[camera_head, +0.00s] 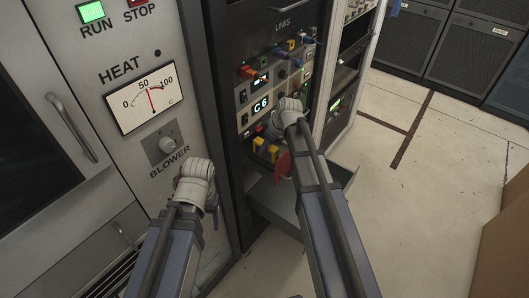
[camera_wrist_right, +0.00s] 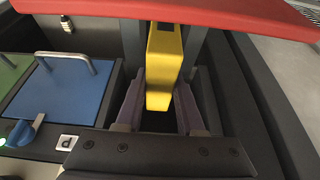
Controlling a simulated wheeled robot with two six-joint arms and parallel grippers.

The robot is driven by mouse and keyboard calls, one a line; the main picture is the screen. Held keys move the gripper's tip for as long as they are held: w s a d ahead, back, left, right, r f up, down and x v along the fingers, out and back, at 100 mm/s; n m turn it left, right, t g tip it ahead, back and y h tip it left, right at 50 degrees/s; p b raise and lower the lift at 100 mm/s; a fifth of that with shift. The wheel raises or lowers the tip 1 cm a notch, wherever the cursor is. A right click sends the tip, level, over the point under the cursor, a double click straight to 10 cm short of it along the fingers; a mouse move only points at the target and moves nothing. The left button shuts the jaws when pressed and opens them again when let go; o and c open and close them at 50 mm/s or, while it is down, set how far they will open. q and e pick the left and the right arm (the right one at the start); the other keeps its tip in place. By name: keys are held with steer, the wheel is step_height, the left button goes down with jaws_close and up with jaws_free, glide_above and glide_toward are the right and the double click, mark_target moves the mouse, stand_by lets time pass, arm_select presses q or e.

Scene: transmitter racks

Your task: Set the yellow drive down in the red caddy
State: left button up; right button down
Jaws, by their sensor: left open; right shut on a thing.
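The yellow drive (camera_wrist_right: 163,65) stands between the two fingers of my right gripper (camera_wrist_right: 158,100), which is shut on it in the right wrist view. Yellow parts (camera_head: 258,145) also show in the head view by the rack, beside my right wrist. The red caddy seems to be the red piece (camera_head: 283,164) just below them, partly hidden by my right arm. A red edge (camera_wrist_right: 200,12) also crosses the top of the wrist view, beyond the drive. My left gripper (camera_head: 212,207) is open and empty in front of the heat panel; its fingers are mostly hidden.
A grey drawer or tray (camera_head: 272,198) juts out from the rack below my right arm. A blue handled block (camera_wrist_right: 65,90) and a green one (camera_wrist_right: 12,70) lie left of the drive. Coloured plugs (camera_head: 290,46) stick out above.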

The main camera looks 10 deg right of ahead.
steer(key=shift+f+b, duration=0.45)
steer(key=shift+f, duration=0.75)
steer(key=shift+a, duration=0.1)
arm_select(q)
steer(key=shift+w+a+f, duration=0.1)
steer(key=shift+a+f, duration=0.2)
steer(key=shift+f, duration=0.25)
steer(key=shift+a+f, duration=0.25)
steer(key=shift+f, duration=0.3)
arm_select(e)
steer(key=shift+r, duration=0.15)
arm_select(q)
steer(key=shift+f, duration=0.1)
arm_select(e)
steer(key=shift+f+b, duration=0.25)
steer(key=shift+b, duration=0.15)
steer(key=c, duration=0.5)
jaws_free()
steer(key=shift+r, duration=0.1)
